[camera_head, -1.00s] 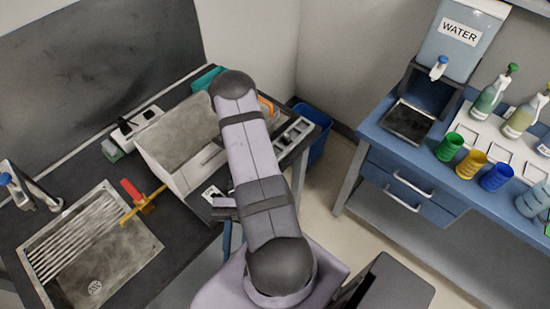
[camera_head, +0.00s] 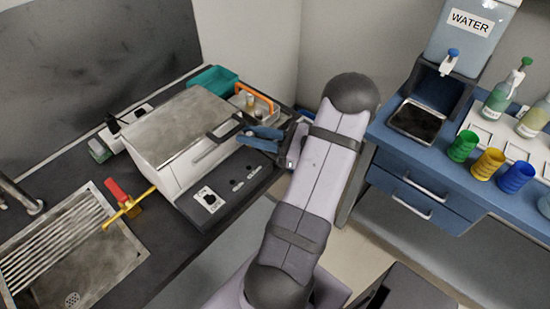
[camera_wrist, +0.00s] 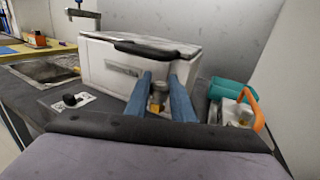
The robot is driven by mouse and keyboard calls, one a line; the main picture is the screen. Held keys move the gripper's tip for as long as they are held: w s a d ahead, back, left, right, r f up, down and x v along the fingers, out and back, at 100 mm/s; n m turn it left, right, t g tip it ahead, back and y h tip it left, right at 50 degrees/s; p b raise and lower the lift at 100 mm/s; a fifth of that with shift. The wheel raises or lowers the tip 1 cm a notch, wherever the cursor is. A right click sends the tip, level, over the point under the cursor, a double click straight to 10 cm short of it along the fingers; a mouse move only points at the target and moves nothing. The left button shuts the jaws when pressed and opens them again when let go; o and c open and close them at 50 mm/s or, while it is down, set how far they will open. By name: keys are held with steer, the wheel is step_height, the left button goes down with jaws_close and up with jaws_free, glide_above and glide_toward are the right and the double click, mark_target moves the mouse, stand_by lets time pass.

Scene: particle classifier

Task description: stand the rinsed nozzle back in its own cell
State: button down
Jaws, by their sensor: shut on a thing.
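My gripper (camera_head: 262,138) has blue fingers and is beside the front right corner of the white lidded box, close to the lid's dark handle. In the wrist view, my gripper (camera_wrist: 161,78) is shut on the nozzle (camera_wrist: 157,92), a small grey and brass-coloured piece between the fingers. In the head view the nozzle cannot be made out. A caddy with an orange handle (camera_head: 258,97) stands behind the gripper, with small pale pieces in it. It also shows in the wrist view (camera_wrist: 250,108), right of the fingers. Its cells cannot be made out clearly.
The white box (camera_head: 165,160) with a grey lid stands left of the gripper. A blue bench (camera_head: 425,158) with cups is at right.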

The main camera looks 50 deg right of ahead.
steer(key=s+d+m+t+h+b, duration=0.1)
steer(key=s+d+m+h+b, duration=0.15)
steer(key=d+h, duration=0.4)
steer(key=shift+m+y, duration=0.35)
steer(key=shift+y, duration=0.5)
steer(key=shift+w+d+f+p, duration=0.1)
steer(key=shift+d+f+p, duration=0.15)
steer(key=shift+f, duration=1.25)
steer(key=shift+w+d+f+p, duration=0.15)
steer(key=shift+d+f+p, duration=0.1)
steer(key=shift+f, duration=1.3)
steer(key=shift+w+d+f+p, duration=0.1)
steer(key=shift+d+f+p, duration=0.15)
steer(key=shift+f, duration=1.25)
steer(key=shift+f, duration=0.1)
steer(key=c, duration=1.5)
jaws_free()
steer(key=s+b, duration=0.1)
steer(key=s, duration=0.3)
steer(key=s+d, duration=0.1)
steer(key=s, duration=0.3)
steer(key=s+b, duration=0.1)
steer(key=s, duration=0.3)
steer(key=shift+d+b, duration=0.2)
steer(key=shift+b, duration=0.1)
